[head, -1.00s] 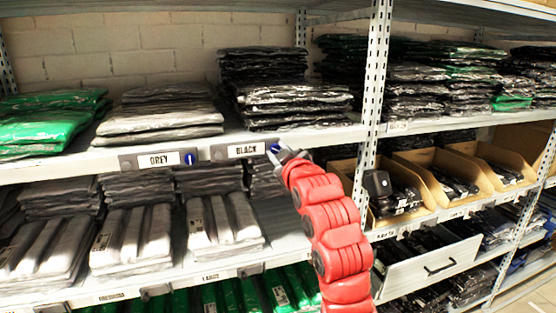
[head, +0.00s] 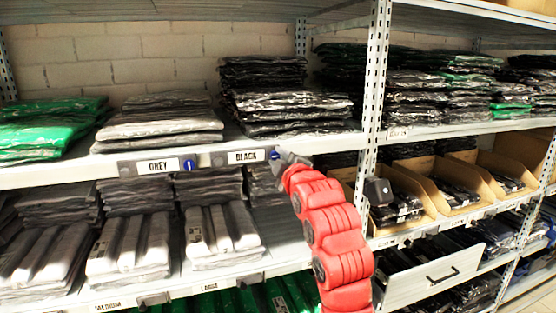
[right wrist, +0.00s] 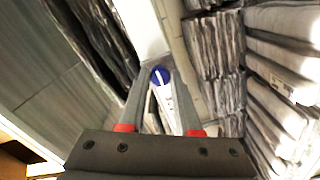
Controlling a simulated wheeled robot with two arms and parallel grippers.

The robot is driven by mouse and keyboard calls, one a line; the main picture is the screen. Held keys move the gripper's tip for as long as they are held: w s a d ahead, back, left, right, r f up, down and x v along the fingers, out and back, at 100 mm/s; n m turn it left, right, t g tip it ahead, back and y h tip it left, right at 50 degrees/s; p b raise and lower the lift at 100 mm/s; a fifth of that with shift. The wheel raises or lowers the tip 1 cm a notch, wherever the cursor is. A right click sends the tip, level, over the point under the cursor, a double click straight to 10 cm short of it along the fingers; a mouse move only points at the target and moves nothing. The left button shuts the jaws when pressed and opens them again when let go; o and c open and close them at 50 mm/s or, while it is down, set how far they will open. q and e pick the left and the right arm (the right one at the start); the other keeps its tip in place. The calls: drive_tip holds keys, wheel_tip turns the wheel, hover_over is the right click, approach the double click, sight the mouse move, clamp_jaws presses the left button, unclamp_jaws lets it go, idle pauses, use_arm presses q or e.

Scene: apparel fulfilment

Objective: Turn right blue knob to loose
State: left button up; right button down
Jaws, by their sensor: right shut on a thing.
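The right blue knob (head: 274,155) is on the shelf's front edge, just right of the BLACK label (head: 246,156). My right gripper (head: 279,156) reaches it from the right and hides part of it. In the right wrist view the blue knob (right wrist: 160,76) with a white line sits between the tips of my right gripper's two fingers, which are shut on it. My left gripper is out of view.
Bagged black garments (head: 292,112) and grey garments (head: 160,122) lie on the shelf above the labels. More packs (head: 222,230) lie on the shelf below. A metal upright (head: 373,95) stands right of my arm, with cardboard bins (head: 435,188) beyond it.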

drive_tip(key=shift+f, duration=0.1)
drive_tip(key=c, duration=0.6)
unclamp_jaws()
drive_tip(key=b+v, duration=0.5)
drive_tip(key=v, duration=1.2)
drive_tip(key=shift+s, duration=0.15)
